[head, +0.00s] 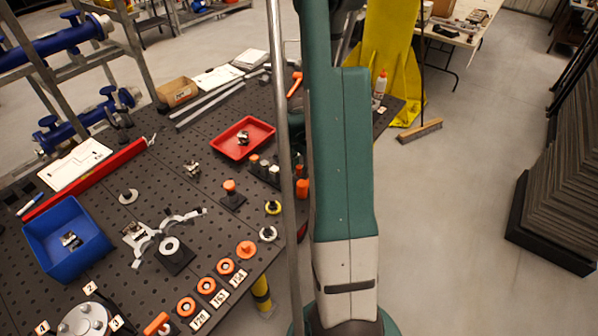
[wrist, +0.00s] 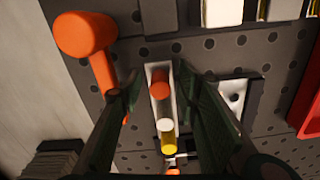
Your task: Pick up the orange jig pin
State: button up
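In the wrist view, an orange pin (wrist: 159,88) with a round top stands in a narrow pale holder (wrist: 151,68). A white pin (wrist: 164,125) and a yellow one (wrist: 168,143) stand in line with it, nearer the bottom of the picture. My gripper (wrist: 157,83) is open, with one dark finger on each side of the orange pin and gaps between. I cannot tell whether the fingertips are level with its top. In the head view my green arm hides the gripper, and I cannot make out this pin for sure.
An orange mallet (wrist: 86,35) lies close left of my gripper. A red tray (wrist: 305,108) is at the right edge; the head view shows it (head: 226,150) on the perforated bench (head: 100,225). A blue bin (head: 50,235) and several orange rings stand farther left and front.

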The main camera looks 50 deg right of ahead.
aim_at(299, 167)
dwell(0.4)
jog(key=c, duration=1)
jog(key=shift+r, duration=0.25)
jog(key=shift+r+b, duration=0.55)
jog(key=shift+r, duration=4.2)
